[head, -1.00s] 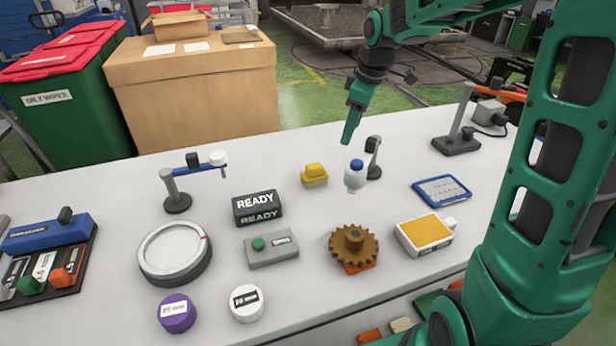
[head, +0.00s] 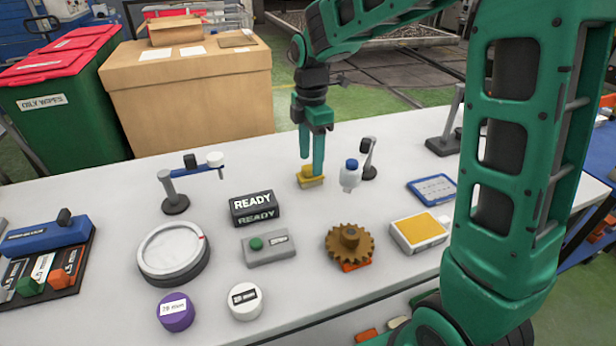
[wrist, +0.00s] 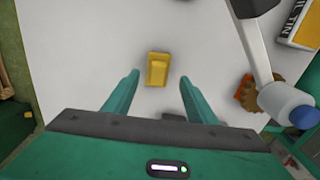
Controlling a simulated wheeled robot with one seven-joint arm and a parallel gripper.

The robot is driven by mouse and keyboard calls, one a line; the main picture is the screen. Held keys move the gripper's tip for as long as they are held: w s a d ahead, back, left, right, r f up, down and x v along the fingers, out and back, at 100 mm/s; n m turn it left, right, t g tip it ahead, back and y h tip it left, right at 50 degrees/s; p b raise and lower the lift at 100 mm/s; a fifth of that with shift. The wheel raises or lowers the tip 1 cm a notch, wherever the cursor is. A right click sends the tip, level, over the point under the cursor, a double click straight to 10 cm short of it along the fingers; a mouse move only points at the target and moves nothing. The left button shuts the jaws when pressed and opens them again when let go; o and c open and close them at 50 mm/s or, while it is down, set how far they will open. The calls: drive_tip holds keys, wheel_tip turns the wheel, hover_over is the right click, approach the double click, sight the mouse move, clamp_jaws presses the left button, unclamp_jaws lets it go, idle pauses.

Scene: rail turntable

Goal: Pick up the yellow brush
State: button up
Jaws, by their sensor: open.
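The yellow brush (head: 311,180) is a small block with a raised grip and a pale underside, lying on the grey-white table. In the wrist view the brush (wrist: 158,69) shows beyond and between my two fingertips, nearer the left one. My gripper (head: 312,163) is open and points down above the brush in the head view, its fingers partly covering it. In the wrist view my gripper (wrist: 158,78) has its green fingers spread wide with nothing between them.
The black READY sign (head: 254,207) stands to the front left, and a brown gear (head: 350,243) to the front right.

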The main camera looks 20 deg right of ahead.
sight(310, 166)
drive_tip(key=shift+w+f, duration=0.15)
drive_tip(key=shift+f, duration=1.2)
drive_tip(key=shift+w+f, duration=0.1)
drive_tip(key=shift+f, duration=1.25)
drive_tip(key=c, duration=1.1)
drive_tip(key=shift+r, duration=0.1)
drive_tip(key=shift+r, duration=0.45)
drive_tip(key=r, duration=0.3)
drive_tip(key=shift+a+r, duration=0.25)
drive_tip(key=a+r, duration=0.2)
drive_tip(key=a, duration=0.1)
drive_tip(key=a+r, duration=0.2)
drive_tip(key=a, duration=0.2)
drive_tip(key=a+r, duration=0.2)
drive_tip(key=a, duration=0.2)
drive_tip(key=shift+s+a+r, duration=0.15)
drive_tip(key=shift+s+r, duration=0.1)
drive_tip(key=shift+s, duration=0.1)
